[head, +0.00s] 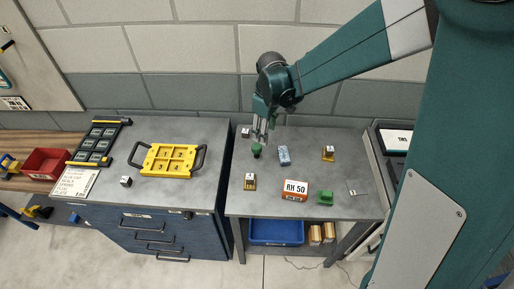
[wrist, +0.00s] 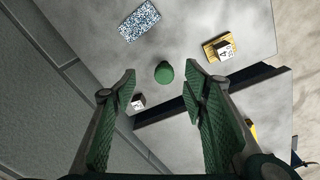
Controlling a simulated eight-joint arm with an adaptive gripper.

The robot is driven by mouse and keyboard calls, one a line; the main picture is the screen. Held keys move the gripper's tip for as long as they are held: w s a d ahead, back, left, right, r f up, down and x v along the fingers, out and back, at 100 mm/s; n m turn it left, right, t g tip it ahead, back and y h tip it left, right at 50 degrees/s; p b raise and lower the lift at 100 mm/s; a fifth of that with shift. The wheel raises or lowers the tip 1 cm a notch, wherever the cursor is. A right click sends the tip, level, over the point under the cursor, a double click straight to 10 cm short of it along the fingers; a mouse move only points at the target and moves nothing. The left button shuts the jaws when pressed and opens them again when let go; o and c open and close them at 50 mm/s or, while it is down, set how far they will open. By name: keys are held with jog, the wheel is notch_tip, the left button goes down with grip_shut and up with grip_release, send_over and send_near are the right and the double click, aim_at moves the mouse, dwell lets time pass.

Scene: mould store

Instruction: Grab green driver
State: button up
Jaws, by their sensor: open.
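A small green rounded driver (head: 257,151) stands on the right-hand grey table. My gripper (head: 262,137) hangs just above and beside it, pointing down. In the wrist view, the driver (wrist: 164,72) shows as a green domed top, ahead of and between the tips of my open gripper (wrist: 160,85). Nothing is between the fingers. The pads look apart from the driver; the exact height gap is hard to tell.
A speckled blue-grey block (head: 284,156) lies right of the driver. A yellow-based numbered piece (head: 250,182) is nearer the front, with an RH 50 sign (head: 295,190) and a green block (head: 324,198). A small dark cube (head: 246,132) stands behind, near the wall.

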jog(key=n, duration=0.2)
send_over(257, 146)
jog(key=shift+g, duration=0.4)
notch_tip(257, 146, down, 6)
jog(key=shift+s+a+r, duration=0.1)
jog(key=shift+s, duration=0.05)
jog(key=shift+f, duration=1.3)
jog(key=shift+f, duration=0.15)
jog(key=shift+d+f, duration=0.2)
jog(key=shift+f, duration=2.25)
jog(key=c, duration=1)
